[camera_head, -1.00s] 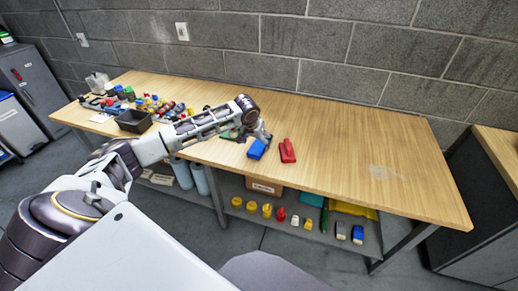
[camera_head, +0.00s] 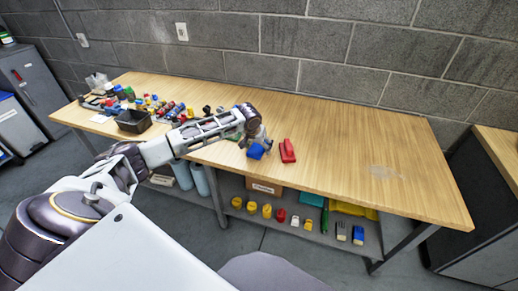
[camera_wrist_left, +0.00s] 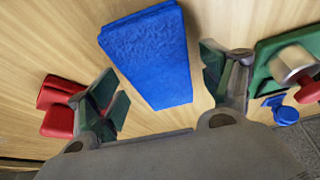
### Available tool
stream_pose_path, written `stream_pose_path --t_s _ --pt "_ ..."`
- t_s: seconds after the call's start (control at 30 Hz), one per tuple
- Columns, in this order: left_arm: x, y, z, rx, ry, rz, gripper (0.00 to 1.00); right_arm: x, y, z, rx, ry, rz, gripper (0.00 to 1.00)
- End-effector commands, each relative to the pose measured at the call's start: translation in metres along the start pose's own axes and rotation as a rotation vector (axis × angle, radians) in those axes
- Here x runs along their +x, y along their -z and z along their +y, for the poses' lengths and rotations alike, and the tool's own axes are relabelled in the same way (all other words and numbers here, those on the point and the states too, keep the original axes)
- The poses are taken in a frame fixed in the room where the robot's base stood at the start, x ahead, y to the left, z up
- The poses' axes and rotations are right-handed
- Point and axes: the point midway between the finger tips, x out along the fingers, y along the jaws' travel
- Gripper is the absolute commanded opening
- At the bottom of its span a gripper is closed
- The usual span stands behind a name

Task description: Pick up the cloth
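The blue folded cloth (camera_head: 255,152) lies on the wooden table near its front edge; I take this blue piece with a rough surface to be the cloth. It shows large in the left wrist view (camera_wrist_left: 150,52), flat on the wood. My left gripper (camera_head: 262,143) is just above it and partly hides it. In the left wrist view my left gripper (camera_wrist_left: 162,85) is open, one finger on each side of the cloth's near end, with nothing held. My right gripper is not in view.
Red pieces (camera_head: 287,150) lie close to the right of the cloth. A green item with a metal cylinder (camera_wrist_left: 290,62) is on its other side. A black bin (camera_head: 133,121) and several small items stand left. The table's right half is mostly clear.

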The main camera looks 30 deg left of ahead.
Motion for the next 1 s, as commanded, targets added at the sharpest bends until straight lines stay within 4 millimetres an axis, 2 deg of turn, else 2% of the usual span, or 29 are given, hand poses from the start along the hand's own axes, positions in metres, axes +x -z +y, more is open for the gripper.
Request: stream_pose_path --t_s 0.07,0.3,0.67,0.87,1.0 --pt "0.0 0.0 0.0 0.0 0.0 0.0 0.65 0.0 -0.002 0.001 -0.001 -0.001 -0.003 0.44" --pt "0.0 0.0 0.0 0.0 0.0 0.0 0.34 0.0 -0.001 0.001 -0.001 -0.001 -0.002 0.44" --pt "-0.004 0.002 0.0 0.0 0.0 0.001 0.34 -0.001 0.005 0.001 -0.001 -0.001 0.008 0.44" --pt "-0.019 0.009 0.0 0.0 -0.001 0.002 0.34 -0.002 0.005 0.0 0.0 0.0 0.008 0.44" --pt "-0.037 0.016 0.0 -0.001 -0.001 0.002 0.34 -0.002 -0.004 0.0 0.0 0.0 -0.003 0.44"
